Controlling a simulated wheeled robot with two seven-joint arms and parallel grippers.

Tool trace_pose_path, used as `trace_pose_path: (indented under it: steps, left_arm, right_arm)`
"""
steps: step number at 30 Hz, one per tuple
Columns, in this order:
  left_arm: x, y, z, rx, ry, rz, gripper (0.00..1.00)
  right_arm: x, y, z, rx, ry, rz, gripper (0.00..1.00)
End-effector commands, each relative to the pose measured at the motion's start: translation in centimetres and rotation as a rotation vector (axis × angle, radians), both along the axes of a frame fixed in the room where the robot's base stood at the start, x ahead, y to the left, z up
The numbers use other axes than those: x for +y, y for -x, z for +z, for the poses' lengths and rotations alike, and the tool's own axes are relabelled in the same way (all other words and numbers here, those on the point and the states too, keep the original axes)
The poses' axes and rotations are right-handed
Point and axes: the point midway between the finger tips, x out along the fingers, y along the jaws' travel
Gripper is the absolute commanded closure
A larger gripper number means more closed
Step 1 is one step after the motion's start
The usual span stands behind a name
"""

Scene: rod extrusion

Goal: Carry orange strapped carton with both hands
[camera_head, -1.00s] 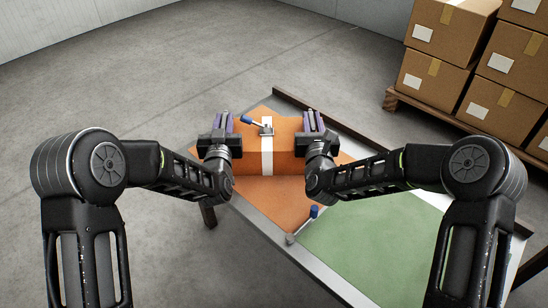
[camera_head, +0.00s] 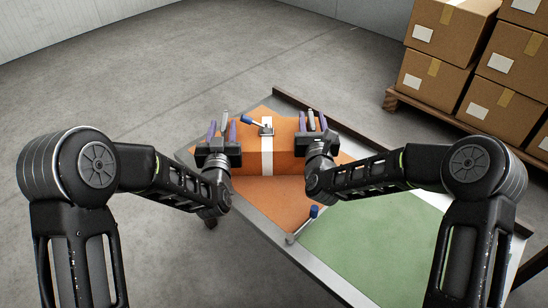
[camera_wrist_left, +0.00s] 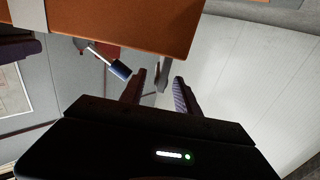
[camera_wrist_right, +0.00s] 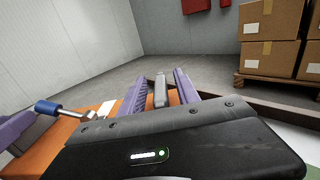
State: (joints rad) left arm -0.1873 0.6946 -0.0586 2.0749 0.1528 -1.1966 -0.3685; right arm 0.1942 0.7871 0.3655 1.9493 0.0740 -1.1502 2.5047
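The orange carton (camera_head: 289,150) with a white strap (camera_head: 266,160) and metal buckle sits on the orange part of the table (camera_head: 283,198). My left gripper (camera_head: 222,126) is open at the carton's left end. Its fingers stand apart either side of a grey upright piece, which also shows in the left wrist view (camera_wrist_left: 162,75). My right gripper (camera_head: 311,122) is open at the right end. A similar grey piece (camera_wrist_right: 160,92) stands between its fingers, with gaps on both sides. How these grey pieces join the carton is hidden.
A blue-ended lever (camera_head: 252,121) lies by the buckle. Another blue-ended lever (camera_head: 314,212) stands at the table's front edge. A green area (camera_head: 375,245) on the right is clear. Stacked brown cartons (camera_head: 435,75) stand on a pallet at the back right.

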Motion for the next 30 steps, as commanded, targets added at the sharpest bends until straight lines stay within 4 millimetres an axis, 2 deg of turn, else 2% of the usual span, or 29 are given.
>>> trace_pose_path:
  steps: [6, 12, 17, 30]
  left_arm:
    - [-0.1, 4.7, 0.0, 0.002, 0.000, -0.002, 0.62]
    - [0.0, 7.8, 0.0, 0.002, 0.000, 0.000, 0.62]
    - [0.0, 8.7, 0.0, 0.000, 0.000, 0.000, 0.62]
    - [0.0, 8.8, 0.0, 0.000, 0.000, 0.000, 0.62]
  right_arm:
    - [0.0, 0.0, 0.0, 0.000, 0.000, 0.000, 0.62]
    - [0.0, 0.0, 0.0, 0.000, 0.000, 0.000, 0.62]
    - [0.0, 0.0, 0.0, 0.000, 0.000, 0.000, 0.62]
    - [0.0, 0.5, 0.0, 0.001, 0.000, 0.000, 0.62]
